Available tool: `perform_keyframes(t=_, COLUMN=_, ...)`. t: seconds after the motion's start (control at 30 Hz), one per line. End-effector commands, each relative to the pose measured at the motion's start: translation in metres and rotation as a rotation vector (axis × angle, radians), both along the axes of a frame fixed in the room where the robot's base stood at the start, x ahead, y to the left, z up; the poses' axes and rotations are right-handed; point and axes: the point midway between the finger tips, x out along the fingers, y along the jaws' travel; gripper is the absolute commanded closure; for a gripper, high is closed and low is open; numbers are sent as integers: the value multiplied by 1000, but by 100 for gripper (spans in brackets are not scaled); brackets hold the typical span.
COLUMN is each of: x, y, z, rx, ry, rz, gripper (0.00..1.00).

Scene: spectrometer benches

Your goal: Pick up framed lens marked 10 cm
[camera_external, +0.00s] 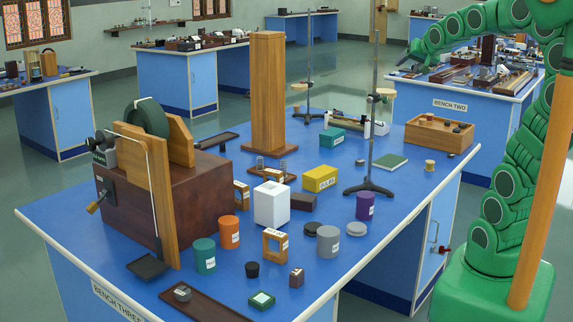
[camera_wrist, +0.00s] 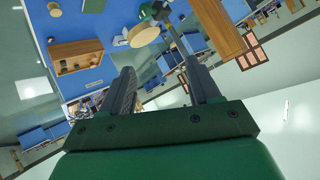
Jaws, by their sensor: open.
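Several small wooden framed pieces with pale labels stand on the near blue bench. One framed lens (camera_external: 275,246) is at the front middle, another framed piece (camera_external: 241,195) is beside the brown box, and a third (camera_external: 272,177) is behind the white block. Their markings are too small to read, so I cannot tell which is 10 cm. My gripper (camera_wrist: 163,88) is open and empty, its two grey fingers apart. In the external view my arm reaches in from the upper right, high above the bench and away from these frames. No framed lens can be made out in the wrist view.
A tall wooden column (camera_external: 268,95) and a thin rod stand (camera_external: 372,140) rise from the bench. A wooden tray (camera_external: 440,134) sits at its far right; it also shows in the wrist view (camera_wrist: 77,58). Coloured cylinders and blocks crowd the front. A large box apparatus (camera_external: 180,200) fills the left.

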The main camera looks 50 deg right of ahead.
Motion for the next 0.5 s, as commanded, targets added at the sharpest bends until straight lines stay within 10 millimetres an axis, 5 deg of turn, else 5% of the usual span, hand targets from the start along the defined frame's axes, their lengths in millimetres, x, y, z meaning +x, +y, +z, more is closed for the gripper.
perform_keyframes(t=0.5, x=60, y=13, z=-58, rx=-571, ry=382, rz=455, gripper=38)
